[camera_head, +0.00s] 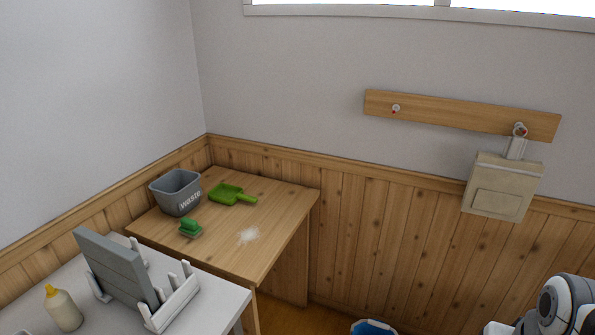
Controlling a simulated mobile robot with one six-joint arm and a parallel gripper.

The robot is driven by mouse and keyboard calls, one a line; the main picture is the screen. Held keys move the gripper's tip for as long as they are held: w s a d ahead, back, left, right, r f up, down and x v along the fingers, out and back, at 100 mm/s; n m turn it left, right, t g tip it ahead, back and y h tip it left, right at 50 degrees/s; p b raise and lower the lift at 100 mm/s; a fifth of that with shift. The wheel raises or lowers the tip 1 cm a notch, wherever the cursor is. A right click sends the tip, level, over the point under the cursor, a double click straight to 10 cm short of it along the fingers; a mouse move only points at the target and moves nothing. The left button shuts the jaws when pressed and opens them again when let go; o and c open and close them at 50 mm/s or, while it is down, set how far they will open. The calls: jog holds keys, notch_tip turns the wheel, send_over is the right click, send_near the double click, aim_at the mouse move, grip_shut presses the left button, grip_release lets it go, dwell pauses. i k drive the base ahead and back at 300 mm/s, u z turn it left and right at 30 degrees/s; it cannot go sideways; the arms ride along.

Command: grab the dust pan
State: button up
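A green dust pan (227,194) lies on the wooden table (271,257) in the corner, just right of the grey waste bin. Its handle points to the right. A small green brush or scrubber (190,228) sits in front of the bin. A whitish patch of powder (248,236) lies on the tabletop. Part of my arm shows at the lower right corner, far from the dust pan. My gripper's fingers are not in view.
A grey bin marked "Waste" (176,193) stands at the table's left. A white surface (217,302) in front holds a rack (172,303) with grey boards and a bottle (63,309). A wall rail (455,113) holds a beige bag (502,188). A blue-rimmed container (374,327) is at the bottom.

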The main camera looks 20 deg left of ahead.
aim_at(224, 193)
jog(key=u, duration=0.6)
jog(key=i, duration=1.2)
jog(key=u, duration=1.15)
jog(key=i, duration=0.4)
jog(key=u, duration=0.1)
jog(key=k, duration=0.75)
jog(key=u, duration=0.2)
jog(key=i, duration=0.75)
jog(key=z, duration=0.1)
